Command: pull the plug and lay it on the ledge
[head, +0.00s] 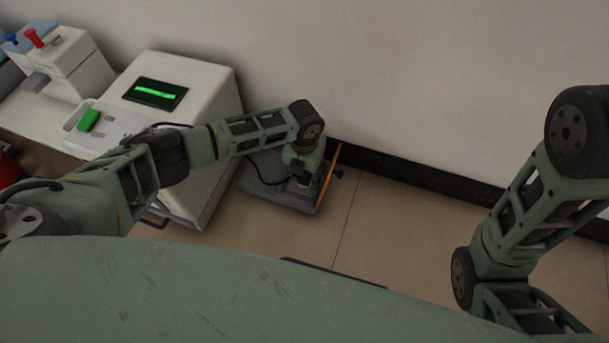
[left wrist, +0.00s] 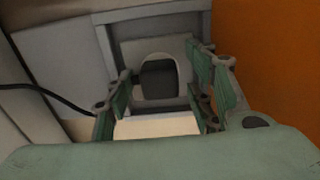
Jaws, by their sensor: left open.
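My left gripper (head: 303,184) points down beside the wall, in front of a low grey unit (head: 262,182). In the left wrist view the left gripper (left wrist: 165,88) is open, its fingers apart on either side of a dark rounded block (left wrist: 158,78), which looks like the plug. The block sits in a pale arched surround inside a grey frame (left wrist: 150,15). I cannot tell whether the fingers touch it. A black cable (left wrist: 40,88) comes in from the left and passes out of sight behind the left finger. I cannot clearly make out the ledge. My right gripper is out of view.
An orange panel (head: 328,177) stands close to the right of the gripper; it also fills the right of the left wrist view (left wrist: 280,60). A white machine (head: 208,85) with a green-lit screen (head: 155,93) stands left. Floor (head: 385,235) to the right is clear.

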